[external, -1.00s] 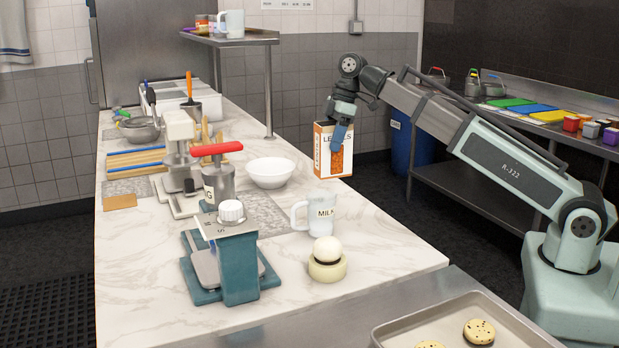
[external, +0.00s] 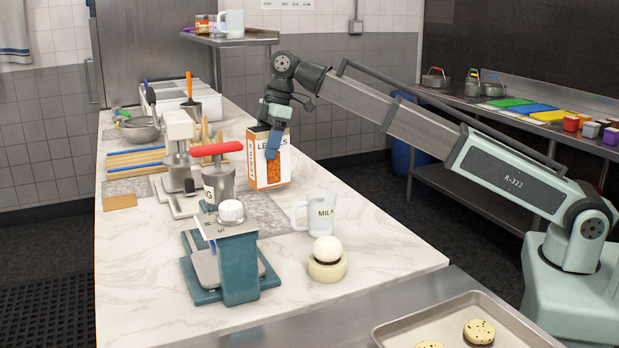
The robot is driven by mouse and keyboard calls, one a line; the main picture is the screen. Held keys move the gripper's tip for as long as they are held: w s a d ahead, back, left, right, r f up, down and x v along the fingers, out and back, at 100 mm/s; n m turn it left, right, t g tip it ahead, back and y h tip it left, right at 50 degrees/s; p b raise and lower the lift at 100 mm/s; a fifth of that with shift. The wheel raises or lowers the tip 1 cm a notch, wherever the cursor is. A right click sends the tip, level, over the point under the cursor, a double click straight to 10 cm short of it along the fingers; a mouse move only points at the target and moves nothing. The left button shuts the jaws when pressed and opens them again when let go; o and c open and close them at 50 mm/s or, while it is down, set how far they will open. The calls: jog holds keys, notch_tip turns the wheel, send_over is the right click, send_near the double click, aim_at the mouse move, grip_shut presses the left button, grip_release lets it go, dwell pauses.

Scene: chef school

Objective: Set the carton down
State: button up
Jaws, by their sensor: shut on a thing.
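The carton (external: 271,170) is a white and orange box with dark lettering, part of which reads "LE". My gripper (external: 272,148) is shut on it from above, with a blue finger across its front face. The carton is upright over the marble counter (external: 370,245), behind the milk mug. I cannot tell whether its bottom touches the counter. The white bowl is hidden behind the carton.
A mug marked MILK (external: 317,212) stands in front of the carton. A teal scale (external: 237,262) and a white ball on a ring (external: 327,260) are nearer. The counter's right side is clear.

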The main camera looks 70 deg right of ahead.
aim_at(256, 177)
jog(key=w+m, duration=0.1)
jog(key=w, duration=0.2)
jog(key=shift+w+r, duration=0.1)
jog(key=shift+w, duration=0.1)
jog(key=shift+f, duration=4.6)
jog(key=shift+f, duration=0.15)
jog(key=o, duration=1.5)
jog(key=shift+d, duration=0.1)
jog(key=v, duration=1.2)
jog(key=shift+s, duration=0.1)
